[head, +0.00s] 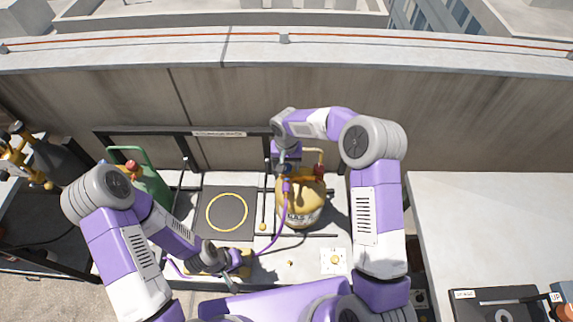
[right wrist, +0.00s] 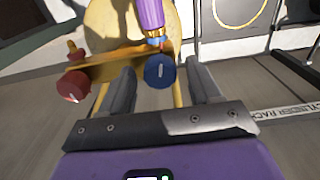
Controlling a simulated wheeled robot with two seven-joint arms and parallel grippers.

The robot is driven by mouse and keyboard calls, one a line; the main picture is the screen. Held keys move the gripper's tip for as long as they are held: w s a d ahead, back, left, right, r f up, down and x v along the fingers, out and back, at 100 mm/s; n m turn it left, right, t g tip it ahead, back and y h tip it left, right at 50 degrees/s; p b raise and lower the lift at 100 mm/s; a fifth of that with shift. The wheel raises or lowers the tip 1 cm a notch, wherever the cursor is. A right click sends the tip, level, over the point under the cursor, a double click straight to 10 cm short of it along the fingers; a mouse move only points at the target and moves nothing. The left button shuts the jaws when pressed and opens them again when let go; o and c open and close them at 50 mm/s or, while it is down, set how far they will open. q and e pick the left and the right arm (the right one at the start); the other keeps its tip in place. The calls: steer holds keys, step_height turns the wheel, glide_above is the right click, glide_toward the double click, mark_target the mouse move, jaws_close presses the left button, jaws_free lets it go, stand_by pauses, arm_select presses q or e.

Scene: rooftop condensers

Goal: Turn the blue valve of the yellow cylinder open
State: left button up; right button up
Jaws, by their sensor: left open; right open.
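The yellow cylinder (head: 302,210) stands upright on the rack, and its body also shows in the right wrist view (right wrist: 105,28). A brass bar at its top carries the blue valve (right wrist: 160,71) and a red valve (right wrist: 73,86). My right gripper (right wrist: 161,85) is open, with one finger on each side of the blue valve; contact cannot be told. In the head view my right gripper (head: 283,160) is at the cylinder's top and largely hides the blue valve. My left gripper (head: 238,264) is low, left of the cylinder, near the rack's front.
A purple hose (head: 279,228) runs from the yellow cylinder's top toward my left gripper. A green cylinder (head: 150,183) with a red knob stands at left. A dark plate with a yellow ring (head: 227,212) lies between them. A parapet wall (head: 250,100) closes the back; a pale counter (head: 480,230) is at right.

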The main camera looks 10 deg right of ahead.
mark_target(287, 167)
steer(key=c, duration=1.1)
steer(key=shift+o, duration=0.3)
steer(key=shift+n, duration=1.6)
steer(key=o, duration=1)
steer(key=shift+o, duration=0.2)
step_height(287, 167, up, 8)
steer(key=shift+f, duration=0.25)
